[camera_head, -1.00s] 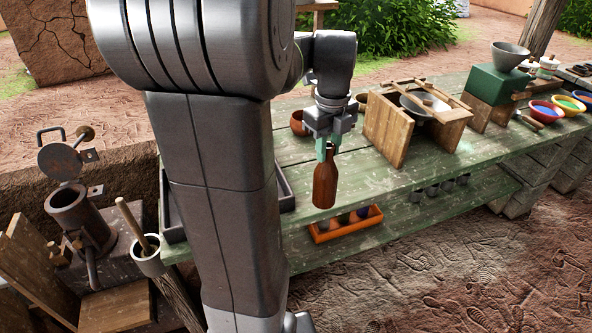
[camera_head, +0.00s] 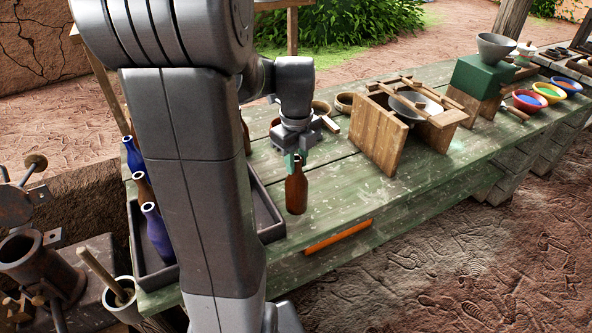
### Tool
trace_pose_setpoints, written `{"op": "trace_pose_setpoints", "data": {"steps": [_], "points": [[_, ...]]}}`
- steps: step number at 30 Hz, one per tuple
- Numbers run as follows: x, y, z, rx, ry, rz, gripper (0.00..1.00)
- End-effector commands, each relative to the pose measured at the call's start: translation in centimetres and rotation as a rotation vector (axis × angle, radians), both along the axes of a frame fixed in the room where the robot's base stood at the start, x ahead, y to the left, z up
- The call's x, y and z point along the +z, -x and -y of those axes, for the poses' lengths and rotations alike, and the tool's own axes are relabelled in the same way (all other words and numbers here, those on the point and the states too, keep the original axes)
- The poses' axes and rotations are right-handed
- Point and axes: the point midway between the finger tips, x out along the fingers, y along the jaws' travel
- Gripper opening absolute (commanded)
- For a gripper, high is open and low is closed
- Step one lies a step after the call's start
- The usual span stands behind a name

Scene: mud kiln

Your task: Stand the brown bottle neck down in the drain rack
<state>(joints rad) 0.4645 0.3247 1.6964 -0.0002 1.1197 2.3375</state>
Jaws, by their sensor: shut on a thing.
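My gripper (camera_head: 297,160) points down and is shut on the neck of the brown bottle (camera_head: 296,190). The bottle hangs neck up, its body below the fingers, in front of the green table's boards. I cannot tell its exact height over them. A dark, low-walled tray (camera_head: 268,222) lies on the table to the left, largely hidden behind my arm. Two blue bottles (camera_head: 158,235) and a brown one (camera_head: 143,188) stand at its left side, necks up. I cannot make out the drain rack for certain; my arm may hide it.
A wooden stand (camera_head: 377,135) with a metal bowl (camera_head: 415,106) is right of my gripper. Small brown bowls (camera_head: 344,101) sit behind. A green block (camera_head: 482,76) and coloured bowls (camera_head: 528,101) are farther right. A pot with a stick (camera_head: 122,296) is at lower left. The table's front middle is clear.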

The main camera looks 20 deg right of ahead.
Motion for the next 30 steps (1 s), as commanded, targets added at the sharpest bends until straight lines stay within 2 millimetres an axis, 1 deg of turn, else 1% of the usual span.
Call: {"op": "trace_pose_setpoints", "data": {"steps": [1,3,6,14,18,19,21,22,30], "points": [[-0.9,0.1,0.0,0.000,-0.002,-0.004,0.00],[-1.9,0.1,0.0,0.000,-0.002,-0.005,0.00],[-2.7,0.0,0.0,0.000,-0.001,-0.003,0.00],[-2.9,0.0,0.0,0.000,0.000,0.000,0.00],[-3.3,0.0,0.0,0.000,0.000,0.000,0.00],[-3.2,0.0,0.0,0.000,-0.001,0.000,0.31],[-3.2,0.0,0.0,0.000,-0.001,-0.001,0.45],[-3.2,0.0,0.0,0.000,-0.001,-0.001,0.47],[-3.1,0.0,0.0,0.000,-0.001,0.000,0.47]]}}
